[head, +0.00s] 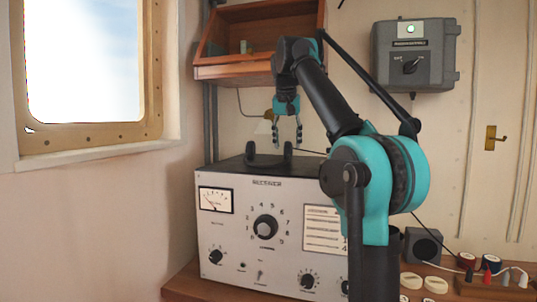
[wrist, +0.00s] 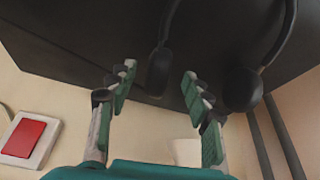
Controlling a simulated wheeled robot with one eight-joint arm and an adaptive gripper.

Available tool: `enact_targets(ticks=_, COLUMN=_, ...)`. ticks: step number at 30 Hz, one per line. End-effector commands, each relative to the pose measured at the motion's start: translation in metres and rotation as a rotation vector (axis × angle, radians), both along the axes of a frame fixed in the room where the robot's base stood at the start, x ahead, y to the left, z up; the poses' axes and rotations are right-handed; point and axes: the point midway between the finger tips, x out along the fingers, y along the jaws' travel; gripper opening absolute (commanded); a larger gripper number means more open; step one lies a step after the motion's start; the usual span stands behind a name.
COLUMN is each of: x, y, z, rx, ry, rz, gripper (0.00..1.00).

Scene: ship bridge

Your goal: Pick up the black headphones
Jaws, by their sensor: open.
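The black headphones (head: 250,150) rest on the dark top of the grey receiver box (head: 228,240). Two ear cups show in the head view, standing apart. My gripper (head: 287,142) hangs over the receiver's top by the right ear cup, fingers pointing down. In the wrist view my gripper (wrist: 159,72) is open. One ear cup of the headphones (wrist: 242,90) is outside the right finger; the other appears in the gap between the fingertips. I cannot tell whether that cup is between the fingers or beyond them. No contact is clear.
A wooden shelf (head: 235,72) is on the wall above the receiver. A grey switch box (head: 415,55) is on the wall to the right. A black speaker (head: 422,244) and small jars stand on the wooden desk (head: 195,285). A red switch (wrist: 22,138) shows in the wrist view.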

Motion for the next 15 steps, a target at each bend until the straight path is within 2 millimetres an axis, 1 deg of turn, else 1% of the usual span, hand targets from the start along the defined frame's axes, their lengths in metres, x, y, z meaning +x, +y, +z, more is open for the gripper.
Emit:
enact_targets(ticks=3, x=0.005, y=-0.003, z=-0.016, rx=0.000, ry=0.000, rz=-0.001, gripper=0.50)
enact_targets(ticks=7, x=0.011, y=-0.005, z=-0.030, rx=0.000, ry=0.000, rz=-0.001, gripper=0.50)
enact_targets(ticks=10, x=0.013, y=-0.005, z=-0.035, rx=0.000, ry=0.000, rz=-0.001, gripper=0.50)
enact_targets(ticks=15, x=0.013, y=-0.005, z=-0.036, rx=0.000, ry=0.000, rz=-0.001, gripper=0.50)
